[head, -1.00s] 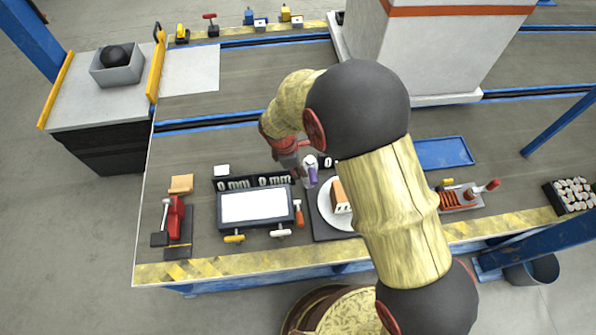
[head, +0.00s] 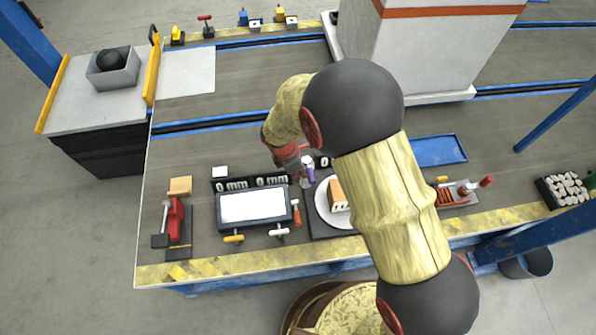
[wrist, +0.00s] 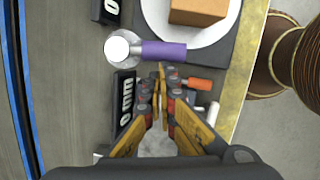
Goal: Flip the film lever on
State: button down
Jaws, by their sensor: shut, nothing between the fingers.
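No lever here carries a readable film label. An orange-handled lever (head: 296,213) stands at the right side of the screen console (head: 217,212); its handle also shows in the wrist view (wrist: 198,84). A white-handled lever (head: 279,232) and a yellow-handled one (head: 233,238) are on the console's front edge. A purple handle with a white round end (wrist: 164,50) lies just beyond my fingertips in the wrist view. My gripper (wrist: 161,78) is shut and empty, above the console's right end, close to the orange handle; contact cannot be told. In the head view my arm partly hides this area.
A plate (head: 325,211) with a brown block (head: 338,196) is right of the console. Black "0 mm" displays (head: 234,184) stand behind it. A red lever device (head: 175,221) is at left, a red-handled press (head: 460,195) at right. The belt behind is mostly clear.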

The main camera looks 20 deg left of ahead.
aim_at(310, 177)
jog(key=d+n+p, duration=0.1)
jog(key=p, duration=0.1)
jog(key=d+n+p, duration=0.1)
jog(key=n, duration=0.1)
jog(key=d+n+y+p, duration=0.1)
jog(key=n+p, duration=0.1)
jog(key=shift+w+d+r+t+p, duration=0.15)
jog(key=shift+w+r+t+p, duration=0.15)
jog(key=shift+t, duration=0.1)
jog(key=n+p, duration=0.1)
jog(key=d+n, duration=0.1)
jog(key=w+n+p, duration=0.1)
jog(key=n, duration=0.1)
jog(key=shift+w+d+f+y+p, duration=0.1)
jog(key=shift+d+f+y+p, duration=0.1)
jog(key=shift+d+y+p, duration=0.15)
jog(key=shift+w+d, duration=0.15)
jog(key=shift+w, duration=0.05)
jog(key=shift+w+d+f+p, duration=0.1)
jog(key=shift+w+d+p, duration=0.05)
jog(key=shift+p, duration=0.15)
